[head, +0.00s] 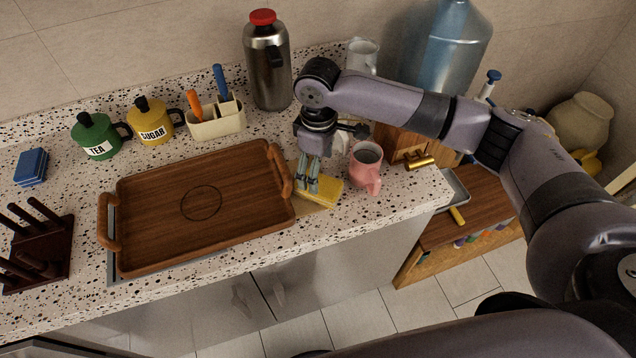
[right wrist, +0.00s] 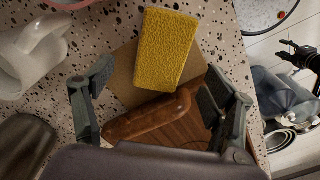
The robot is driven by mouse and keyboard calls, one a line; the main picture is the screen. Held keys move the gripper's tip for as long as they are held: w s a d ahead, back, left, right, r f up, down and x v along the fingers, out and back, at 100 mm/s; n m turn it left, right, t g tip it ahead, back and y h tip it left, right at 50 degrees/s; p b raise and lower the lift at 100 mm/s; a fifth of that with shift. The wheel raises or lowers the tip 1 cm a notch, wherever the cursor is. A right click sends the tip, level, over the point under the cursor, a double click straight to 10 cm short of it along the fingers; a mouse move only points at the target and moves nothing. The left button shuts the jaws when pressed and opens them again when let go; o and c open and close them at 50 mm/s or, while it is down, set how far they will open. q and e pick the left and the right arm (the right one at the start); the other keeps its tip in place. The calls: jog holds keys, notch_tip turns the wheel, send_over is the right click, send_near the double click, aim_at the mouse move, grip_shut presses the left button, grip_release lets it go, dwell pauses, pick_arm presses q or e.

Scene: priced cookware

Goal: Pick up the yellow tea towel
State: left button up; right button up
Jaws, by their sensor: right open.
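The yellow tea towel (head: 326,190) looks like a thick block with a rough, sponge-like surface. It lies on a thin brown board (right wrist: 122,82) on the speckled counter, between the wooden tray and the pink mug. In the right wrist view the towel (right wrist: 166,48) is fully visible, ahead of the fingertips and apart from them. My right gripper (head: 313,184) is open and empty, pointing down near the towel's left part. Its two fingers also show in the right wrist view (right wrist: 158,84). A dark jointed part at the right edge of that view may be my left gripper (right wrist: 300,56).
The wooden tray (head: 150,215) has its right handle (head: 280,170) close to the right gripper. The pink mug (head: 366,168) stands just right of the towel.

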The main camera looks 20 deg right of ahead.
jog(key=shift+f, duration=0.6)
jog(key=shift+s+f+p, duration=0.1)
jog(key=shift+f+p, duration=0.2)
jog(key=shift+p, duration=0.05)
notch_tip(320, 180, down, 4)
jog(key=shift+r+p, duration=0.15)
jog(key=shift+p, duration=0.6)
jog(key=shift+f, duration=0.5)
jog(key=c, duration=1.4)
pick_arm(q)
jog(key=shift+w+r, duration=0.2)
jog(key=shift+r, duration=0.45)
jog(key=shift+w+r, duration=0.2)
jog(key=shift+r, duration=0.4)
jog(key=shift+r+p, duration=0.25)
jog(key=shift+p, duration=0.05)
pick_arm(e)
jog(key=shift+r, duration=0.2)
